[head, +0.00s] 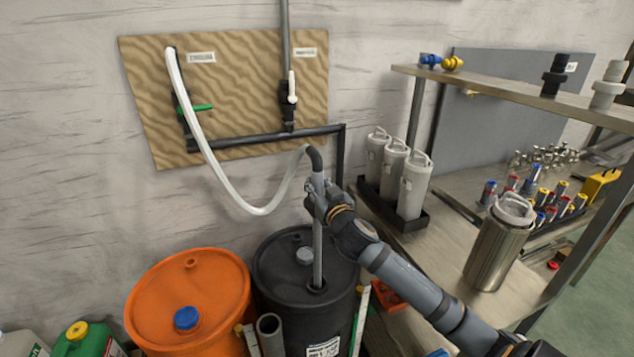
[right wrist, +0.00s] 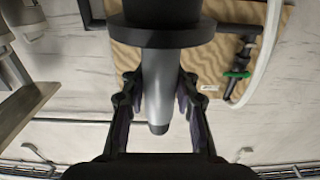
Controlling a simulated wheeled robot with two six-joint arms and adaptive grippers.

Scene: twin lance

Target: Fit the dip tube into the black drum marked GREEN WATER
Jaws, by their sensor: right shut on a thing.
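The grey dip tube (head: 318,245) stands nearly upright over the black drum (head: 275,262). A white hose (head: 225,185) runs from its bent top to the wall board. The tube's lower end meets the dark opening in the drum lid; I cannot tell how deep it sits. My right gripper (head: 317,201) is shut on the upper part of the tube. In the right wrist view, its fingers (right wrist: 160,112) flank the tube (right wrist: 158,82). The white label (head: 323,347) on the drum's front is too small to read. My left gripper is not in view.
An orange drum (head: 212,285) with a blue cap stands left of the black drum. An open grey pipe (head: 270,335) stands in front, between them. A metal bench (head: 450,255) at right carries grey canisters (head: 413,185) and a steel container (head: 495,250).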

